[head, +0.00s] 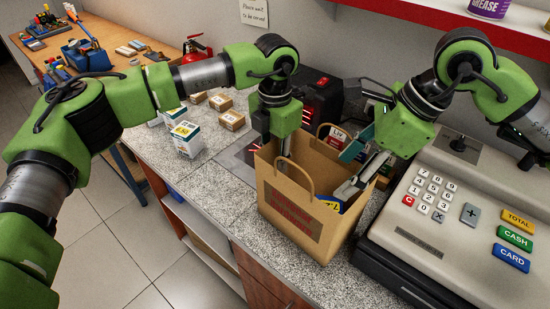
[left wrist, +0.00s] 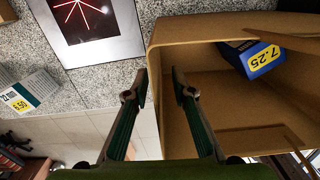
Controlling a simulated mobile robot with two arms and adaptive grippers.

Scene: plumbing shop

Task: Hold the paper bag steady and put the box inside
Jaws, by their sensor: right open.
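The brown paper bag (head: 312,218) stands upright and open on the counter, handles up; its rim shows in the left wrist view (left wrist: 215,28). A dark blue box with a yellow 7.25 label (left wrist: 262,58) is inside the bag; a blue and yellow part of it shows through the opening in the head view (head: 330,204). My left gripper (head: 285,148) is at the bag's left rim. Its fingers (left wrist: 161,90) are apart, with the bag's wall between them. My right gripper (head: 350,172) is open over the bag's right side, its lower fingertips at the opening. Whether it touches the box is unclear.
A cash register (head: 440,195) stands close on the bag's right. White price-labelled boxes (head: 187,140) and small brown boxes (head: 231,120) are on the counter at the left. A black and red machine (head: 322,100) stands behind. The counter's front edge is close before the bag.

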